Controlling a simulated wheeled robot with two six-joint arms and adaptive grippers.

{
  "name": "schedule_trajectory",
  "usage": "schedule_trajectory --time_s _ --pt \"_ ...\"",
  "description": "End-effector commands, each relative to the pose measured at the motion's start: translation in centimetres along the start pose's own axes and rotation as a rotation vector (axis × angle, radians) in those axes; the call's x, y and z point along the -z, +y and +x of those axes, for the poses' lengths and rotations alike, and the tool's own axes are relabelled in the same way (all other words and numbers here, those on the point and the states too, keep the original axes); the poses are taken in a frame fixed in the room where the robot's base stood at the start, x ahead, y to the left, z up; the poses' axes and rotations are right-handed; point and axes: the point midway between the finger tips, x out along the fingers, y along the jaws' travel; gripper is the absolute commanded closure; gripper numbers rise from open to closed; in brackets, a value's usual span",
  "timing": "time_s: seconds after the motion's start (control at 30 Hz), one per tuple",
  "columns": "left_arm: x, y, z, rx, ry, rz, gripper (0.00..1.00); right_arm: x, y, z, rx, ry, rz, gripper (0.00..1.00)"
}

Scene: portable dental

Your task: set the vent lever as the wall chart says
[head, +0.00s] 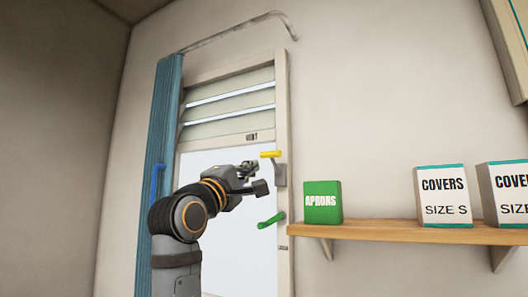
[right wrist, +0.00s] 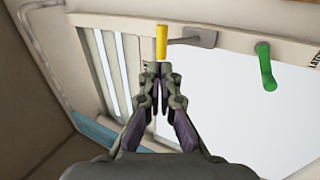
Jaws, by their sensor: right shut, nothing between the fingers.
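The vent lever is a yellow handle (head: 270,154) on a grey bracket at the right side of the window frame, near the "VENT" label (head: 252,136). In the head view the yellow handle lies about level. My right gripper (head: 256,180) is shut and empty, just below and left of the handle. In the right wrist view the closed fingertips (right wrist: 161,68) point at the end of the yellow handle (right wrist: 161,42); whether they touch it I cannot tell. No readable wall chart shows. My left gripper is out of view.
A green handle (head: 271,220) sits lower on the frame. Slatted vents (head: 228,105) are above the window pane. A blue curtain (head: 163,130) hangs at left. A wooden shelf (head: 400,232) at right holds a green box (head: 322,203) and white "COVERS" boxes (head: 442,197).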

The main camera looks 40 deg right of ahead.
Motion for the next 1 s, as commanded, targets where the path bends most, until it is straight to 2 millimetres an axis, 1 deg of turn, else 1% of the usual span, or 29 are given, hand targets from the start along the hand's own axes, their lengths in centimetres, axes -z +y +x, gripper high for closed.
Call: schedule_trajectory --time_s 0.03,0.2,0.3,0.4,0.57,0.87,0.93,1.0 --pt "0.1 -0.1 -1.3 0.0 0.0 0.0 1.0 -0.1 0.6 1.5 -0.001 -0.004 -0.005 1.0" --pt "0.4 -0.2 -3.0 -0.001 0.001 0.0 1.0 0.0 0.5 5.0 0.0 -0.002 -0.005 1.0" --pt "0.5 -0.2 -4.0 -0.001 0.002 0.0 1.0 0.0 0.5 6.7 0.0 -0.002 -0.004 1.0" --pt "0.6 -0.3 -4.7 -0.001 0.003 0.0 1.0 0.0 0.3 7.8 0.001 0.0 -0.002 1.0" --pt "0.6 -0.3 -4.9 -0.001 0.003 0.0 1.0 0.1 0.0 8.6 0.001 0.0 -0.002 1.0" --pt "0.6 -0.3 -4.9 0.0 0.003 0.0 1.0 0.1 -0.1 8.6 0.001 0.001 -0.001 1.0" --pt "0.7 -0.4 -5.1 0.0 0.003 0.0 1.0 0.1 0.2 8.8 0.001 0.001 -0.001 1.0" --pt "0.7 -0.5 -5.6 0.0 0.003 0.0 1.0 0.0 0.8 9.3 0.0 0.0 0.0 1.0"
